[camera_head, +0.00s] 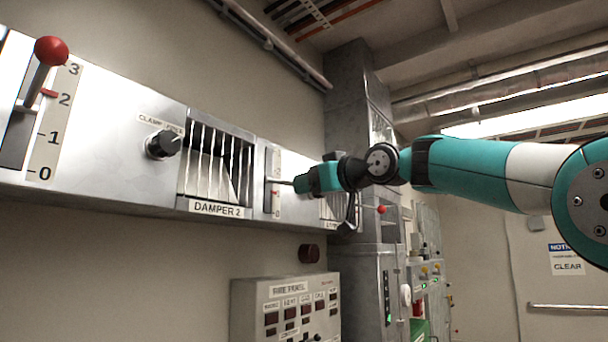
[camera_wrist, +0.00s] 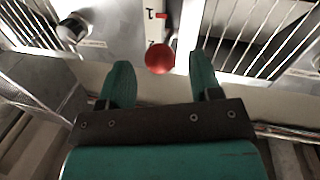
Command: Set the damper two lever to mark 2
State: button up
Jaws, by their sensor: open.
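A damper lever with a red ball knob (camera_wrist: 158,58) stands out from a slotted scale panel (camera_head: 273,180) just right of the vent labelled DAMPER 2 (camera_head: 217,208). In the wrist view the knob lies between my open fingers, near their tips, with a gap to each side. A small red pointer (camera_wrist: 162,15) sits beside mark 1 on that scale. My gripper (camera_head: 297,184) reaches in from the right in the head view and hides the knob there. Another lever with a red knob (camera_head: 51,50) is at the far left, its pointer near mark 2.
A black clamp knob (camera_head: 163,144) sticks out left of the vent. A further red knob (camera_head: 381,209) shows beyond my gripper. A panel box (camera_head: 285,310) is mounted below, and a grey cabinet (camera_head: 350,100) stands at the back.

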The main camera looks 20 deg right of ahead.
jog(key=shift+p+x, duration=0.45)
jog(key=shift+x, duration=0.9)
